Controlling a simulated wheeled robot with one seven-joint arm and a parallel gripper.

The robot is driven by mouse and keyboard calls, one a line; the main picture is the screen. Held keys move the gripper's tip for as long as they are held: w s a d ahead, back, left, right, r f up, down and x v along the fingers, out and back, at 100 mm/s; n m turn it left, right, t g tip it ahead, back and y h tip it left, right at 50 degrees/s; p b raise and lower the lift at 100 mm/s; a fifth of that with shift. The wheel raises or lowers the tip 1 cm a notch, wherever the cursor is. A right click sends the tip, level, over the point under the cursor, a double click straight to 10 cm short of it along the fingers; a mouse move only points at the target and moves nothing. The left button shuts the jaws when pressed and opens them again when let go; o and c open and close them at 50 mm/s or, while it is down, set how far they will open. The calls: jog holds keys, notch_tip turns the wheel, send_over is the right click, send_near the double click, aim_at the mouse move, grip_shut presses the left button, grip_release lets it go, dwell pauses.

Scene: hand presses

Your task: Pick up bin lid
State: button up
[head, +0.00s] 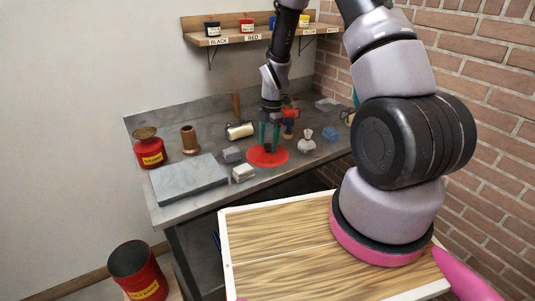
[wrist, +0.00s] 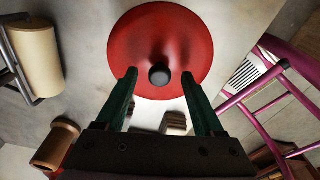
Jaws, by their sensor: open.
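The bin lid is a round red disc with a small dark knob. It lies on the grey workbench in the head view (head: 254,157) and fills the upper middle of the wrist view (wrist: 150,32). My gripper (head: 268,147) is right above the lid, pointing down, its green fingers open. In the wrist view my gripper (wrist: 158,75) has one fingertip on each side of the dark knob (wrist: 160,75), with a gap on both sides. Whether the fingertips touch the lid, I cannot tell.
A grey slab (head: 188,180), a small white block (head: 243,173) and a red labelled can (head: 149,152) lie left of the lid. A white brush-like piece (head: 307,143) stands close to its right. A red bin (head: 140,268) with a dark top stands on the floor.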

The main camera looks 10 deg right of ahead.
grip_shut()
